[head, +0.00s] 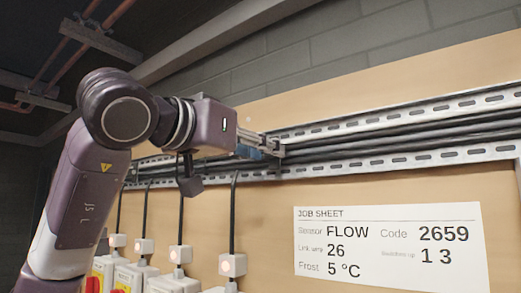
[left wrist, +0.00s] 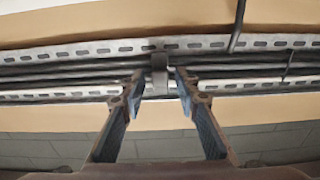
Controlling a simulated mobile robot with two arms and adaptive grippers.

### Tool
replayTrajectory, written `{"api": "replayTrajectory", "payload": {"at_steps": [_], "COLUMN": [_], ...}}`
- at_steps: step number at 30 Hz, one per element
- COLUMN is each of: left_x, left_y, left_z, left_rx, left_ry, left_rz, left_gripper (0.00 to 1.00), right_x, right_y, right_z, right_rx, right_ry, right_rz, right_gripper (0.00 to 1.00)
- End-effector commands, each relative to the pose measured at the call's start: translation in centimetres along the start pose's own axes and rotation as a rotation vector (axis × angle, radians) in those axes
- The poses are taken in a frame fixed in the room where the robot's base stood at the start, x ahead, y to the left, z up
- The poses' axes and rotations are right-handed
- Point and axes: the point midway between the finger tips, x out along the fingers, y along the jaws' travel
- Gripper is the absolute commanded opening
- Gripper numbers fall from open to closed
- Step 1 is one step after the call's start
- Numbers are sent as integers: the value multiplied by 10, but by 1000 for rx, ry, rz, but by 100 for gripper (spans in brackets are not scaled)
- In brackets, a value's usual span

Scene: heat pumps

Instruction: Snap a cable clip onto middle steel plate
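My left gripper (head: 268,145) reaches to the cable run on the wall in the head view. In the left wrist view its two blue-padded fingers (left wrist: 159,82) stand apart with a clear gap between the tips. A small grey piece (left wrist: 159,62) shows just beyond and between the fingertips, lying across the black cables. I cannot tell whether it is the clip, the middle steel plate, or a clip on the plate. In the head view a grey piece (head: 282,152) also shows at the fingertips. My right gripper is not in view.
Black cables (head: 400,132) run between two slotted metal rails (head: 430,102) on a tan board. A job sheet (head: 390,248) hangs below right. Thin cables drop to several switch boxes (head: 172,280) at lower left. A pipe bracket (head: 100,40) is at upper left.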

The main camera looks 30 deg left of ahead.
Motion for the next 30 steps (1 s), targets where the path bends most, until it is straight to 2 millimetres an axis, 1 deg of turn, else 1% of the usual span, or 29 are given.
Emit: {"api": "replayTrajectory", "payload": {"at_steps": [14,17,30], "left_x": [-2,-7,-43], "left_y": [0,0,0], "left_z": [0,-1,-1], "left_rx": [0,-1,0], "left_ry": [0,1,2], "left_rz": [0,0,0], "left_gripper": [29,29,29], "right_x": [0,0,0], "right_y": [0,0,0], "right_z": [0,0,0], "right_rx": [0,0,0], "right_ry": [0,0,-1], "right_rz": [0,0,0], "right_gripper": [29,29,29]}}
